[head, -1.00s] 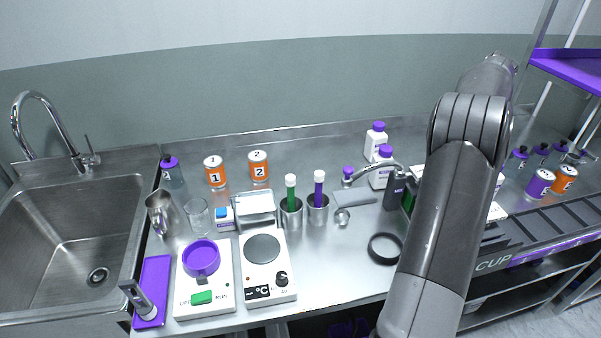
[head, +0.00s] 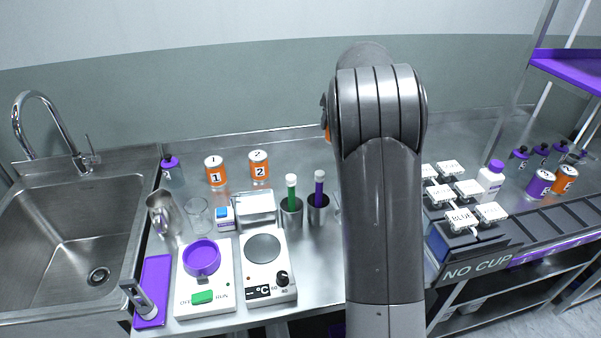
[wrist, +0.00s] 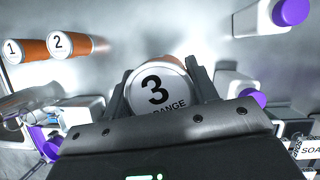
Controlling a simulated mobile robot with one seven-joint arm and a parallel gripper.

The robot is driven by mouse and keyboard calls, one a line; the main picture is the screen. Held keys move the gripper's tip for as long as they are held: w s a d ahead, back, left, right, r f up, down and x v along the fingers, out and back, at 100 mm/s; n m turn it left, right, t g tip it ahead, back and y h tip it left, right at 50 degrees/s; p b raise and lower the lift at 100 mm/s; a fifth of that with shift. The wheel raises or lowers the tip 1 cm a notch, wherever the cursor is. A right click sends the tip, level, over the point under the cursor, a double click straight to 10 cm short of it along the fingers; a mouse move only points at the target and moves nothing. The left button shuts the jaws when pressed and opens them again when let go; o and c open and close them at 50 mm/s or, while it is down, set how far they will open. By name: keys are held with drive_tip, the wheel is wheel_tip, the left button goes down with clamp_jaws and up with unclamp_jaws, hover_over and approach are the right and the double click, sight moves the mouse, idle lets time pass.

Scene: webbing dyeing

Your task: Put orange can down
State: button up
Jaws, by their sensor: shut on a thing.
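The orange can marked 3 (wrist: 155,92) sits between the fingers of my gripper (wrist: 162,78), which is shut on it. Its pale top with the 3 faces the wrist camera. Whether the can touches the counter cannot be told. Two other orange cans, marked 1 (head: 216,171) and 2 (head: 259,168), stand upright at the back of the counter, left of my arm. They also show at the upper left of the wrist view.
Two metal cups with a green tube (head: 291,192) and a purple tube (head: 318,193) stand left of my arm. White purple-capped bottles (wrist: 240,88) are right of the held can. A labelled rack (head: 470,235) is at right. Bare counter lies between can 2 and my arm.

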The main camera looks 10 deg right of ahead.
drive_tip(key=f, duration=0.4)
drive_tip(key=shift+w+a+f, duration=0.15)
drive_tip(key=shift+w+f, duration=0.1)
drive_tip(key=shift+f, duration=0.15)
drive_tip(key=shift+w+a+f, duration=1)
drive_tip(key=shift+a+f, duration=0.5)
drive_tip(key=shift+f, duration=0.25)
drive_tip(key=shift+w+a+f, duration=1)
drive_tip(key=shift+a+f, duration=0.45)
drive_tip(key=shift+f, duration=0.3)
drive_tip(key=shift+w+a+f, duration=1)
drive_tip(key=shift+a+f, duration=0.5)
drive_tip(key=shift+f, duration=0.25)
drive_tip(key=shift+f, duration=0.15)
drive_tip(key=o, duration=1.2)
